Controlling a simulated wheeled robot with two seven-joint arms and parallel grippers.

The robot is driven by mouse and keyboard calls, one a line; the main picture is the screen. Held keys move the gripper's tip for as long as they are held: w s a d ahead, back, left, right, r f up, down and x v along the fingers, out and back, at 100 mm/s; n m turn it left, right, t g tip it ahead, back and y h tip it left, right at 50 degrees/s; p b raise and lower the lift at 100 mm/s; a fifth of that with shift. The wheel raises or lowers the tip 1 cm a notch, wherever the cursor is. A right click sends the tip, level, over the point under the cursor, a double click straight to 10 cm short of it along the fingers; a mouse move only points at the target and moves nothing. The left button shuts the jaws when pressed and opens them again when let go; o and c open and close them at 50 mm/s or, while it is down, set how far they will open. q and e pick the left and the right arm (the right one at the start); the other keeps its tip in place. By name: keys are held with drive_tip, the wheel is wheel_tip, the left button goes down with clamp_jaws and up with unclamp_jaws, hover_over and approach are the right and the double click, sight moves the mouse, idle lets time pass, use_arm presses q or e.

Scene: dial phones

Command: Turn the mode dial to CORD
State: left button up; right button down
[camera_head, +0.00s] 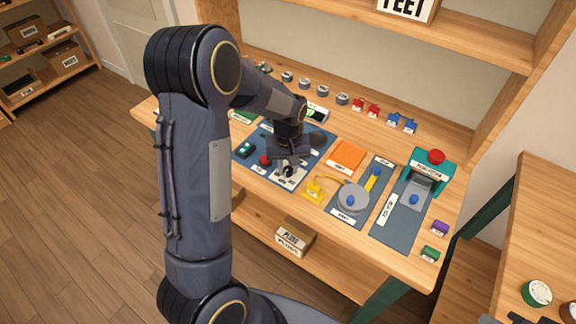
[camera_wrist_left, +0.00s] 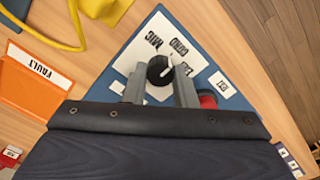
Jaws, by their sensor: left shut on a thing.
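The mode dial is a black round knob (camera_wrist_left: 158,70) on a white plate (camera_wrist_left: 128,62) with the labels MIC, CORD and EAR around it. In the head view the dial (camera_head: 288,171) sits at the front of a blue mat on the workbench. My left gripper (camera_wrist_left: 160,84) is shut on the knob, one finger on each side. In the head view my left gripper (camera_head: 289,163) reaches down onto it. A pale pointer line on the knob leans toward the CORD and EAR side; which label it meets I cannot tell. My right gripper is not in view.
A red button (camera_wrist_left: 207,99) is close beside one finger. An orange tray labelled FAULT (camera_wrist_left: 35,85) and a yellow cord (camera_wrist_left: 80,30) lie nearby. A grey round dish (camera_head: 353,198) and a teal device with a red button (camera_head: 432,168) stand further right on the bench.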

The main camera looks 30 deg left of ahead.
sight(288, 168)
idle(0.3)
use_arm(q)
drive_tip(key=o, duration=1)
drive_tip(key=shift+r, duration=0.1)
wheel_tip(288, 168, up, 8)
drive_tip(key=shift+f, duration=0.15)
